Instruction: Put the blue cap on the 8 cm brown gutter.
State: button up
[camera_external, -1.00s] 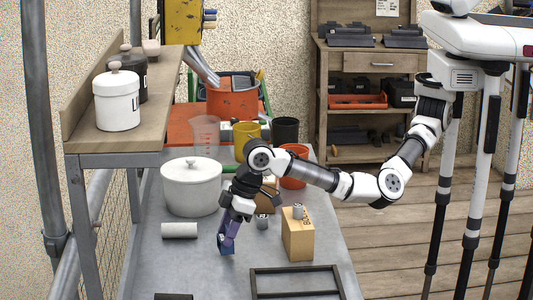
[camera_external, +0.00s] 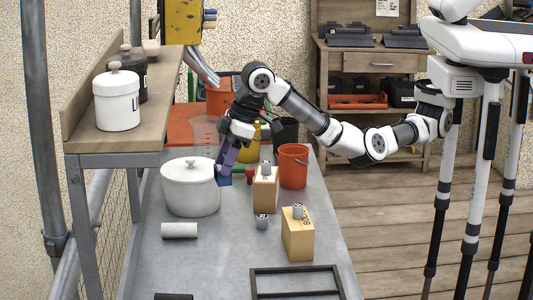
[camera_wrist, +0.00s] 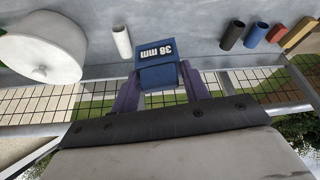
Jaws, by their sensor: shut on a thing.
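My gripper (camera_external: 229,160) is shut on a blue block-like piece (camera_external: 224,179), held in the air beside the white lidded pot. In the wrist view the blue piece (camera_wrist: 158,75) sits between my purple fingers and carries a "38 mm" label. I take it to be the blue cap, though its shape is partly hidden by the fingers. I cannot pick out an 8 cm brown gutter for sure. Two tan blocks, one farther back (camera_external: 265,189) and one nearer (camera_external: 298,240), stand to the right, each with a small grey cylinder on top.
The white pot (camera_external: 190,190) stands close left of my gripper. A white cylinder (camera_external: 179,231) lies in front of it. A small grey cylinder (camera_external: 262,222) stands mid-table. An orange bucket (camera_external: 293,167) is at the right, a dark frame (camera_external: 295,270) at the front.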

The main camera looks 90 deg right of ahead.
jog(key=d+r+m+g+h+p, duration=0.25)
jog(key=d+m, duration=0.65)
jog(key=d, duration=0.6)
jog(key=d+r+m+g+h+p, duration=0.1)
jog(key=d+r+m+h, duration=0.15)
jog(key=d+m, duration=0.95)
jog(key=s+d+f+m+g+y+p, duration=0.15)
jog(key=s+d+m, duration=0.35)
jog(key=d, duration=0.6)
jog(key=s+d+f+m+g+p, duration=0.1)
jog(key=s+d+m+g, duration=0.35)
jog(key=d, duration=0.65)
jog(key=s+d+f+m+y, duration=0.25)
jog(key=s+d+m, duration=0.25)
jog(key=s+m, duration=0.35)
jog(key=shift+n+t, duration=0.25)
jog(key=shift+n, duration=0.15)
jog(key=shift+s+a+f+p, duration=0.15)
jog(key=shift+f+p, duration=0.3)
jog(key=shift+f, duration=2.75)
jog(key=shift+s+d+f+p, duration=0.1)
jog(key=shift+f+p, duration=0.3)
jog(key=shift+f, duration=2.85)
jog(key=shift+s+a+f+p, duration=0.15)
jog(key=shift+f+p, duration=0.3)
jog(key=shift+f, duration=2.75)
jog(key=shift+d+f, duration=0.1)
